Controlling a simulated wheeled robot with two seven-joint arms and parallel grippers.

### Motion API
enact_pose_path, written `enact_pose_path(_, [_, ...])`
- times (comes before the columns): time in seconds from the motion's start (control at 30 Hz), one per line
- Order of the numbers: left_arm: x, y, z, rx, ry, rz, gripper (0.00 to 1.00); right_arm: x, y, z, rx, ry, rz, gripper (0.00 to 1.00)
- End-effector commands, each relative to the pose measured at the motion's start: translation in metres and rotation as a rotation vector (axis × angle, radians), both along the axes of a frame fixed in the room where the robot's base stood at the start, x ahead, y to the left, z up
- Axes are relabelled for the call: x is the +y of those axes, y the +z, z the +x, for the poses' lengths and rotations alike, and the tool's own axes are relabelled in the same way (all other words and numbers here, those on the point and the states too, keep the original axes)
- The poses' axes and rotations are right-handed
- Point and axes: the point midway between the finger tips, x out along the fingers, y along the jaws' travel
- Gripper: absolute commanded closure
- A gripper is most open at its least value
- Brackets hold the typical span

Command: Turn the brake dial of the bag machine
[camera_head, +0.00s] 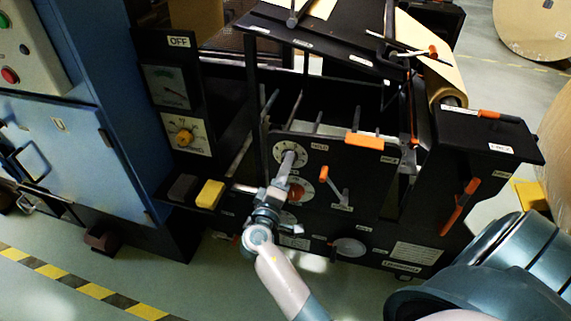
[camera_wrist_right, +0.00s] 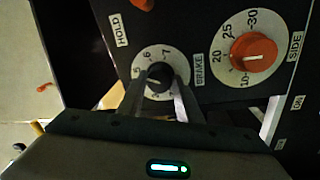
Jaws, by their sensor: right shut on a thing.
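The brake dial (camera_head: 279,151) is a round white scale plate on the black front panel of the bag machine (camera_head: 361,178). In the right wrist view the dial (camera_wrist_right: 149,58) shows numbers around 5, 6 and 7, a dark knob (camera_wrist_right: 159,73) and the label BRAKE. My right gripper (camera_wrist_right: 158,88) has one finger on each side of the knob and is shut on it. In the head view my right gripper (camera_head: 288,160) reaches up to the dial from below and covers part of it. My left gripper is out of view.
The SIDE dial with a red knob (camera_wrist_right: 253,54) sits close beside the brake dial. An orange-tipped lever (camera_head: 325,174) juts from the panel to the right. A yellow block (camera_head: 210,194) is at left, near the blue cabinet (camera_head: 60,150). A brown paper roll (camera_head: 438,80) is on top.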

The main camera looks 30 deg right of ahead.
Motion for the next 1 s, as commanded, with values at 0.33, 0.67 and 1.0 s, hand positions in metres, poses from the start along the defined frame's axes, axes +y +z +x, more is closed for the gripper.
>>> enact_pose_path(0.33, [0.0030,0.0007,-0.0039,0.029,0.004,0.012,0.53,-0.0004,0.0017,0.0007,0.058,0.001,-0.054,0.90])
enact_pose_path(0.67, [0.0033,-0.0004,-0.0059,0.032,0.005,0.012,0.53,-0.0002,0.0017,0.0008,0.059,0.001,-0.054,0.90])
enact_pose_path(1.0, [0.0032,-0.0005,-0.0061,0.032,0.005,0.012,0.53,0.0000,0.0006,0.0003,0.060,0.001,-0.053,0.49])
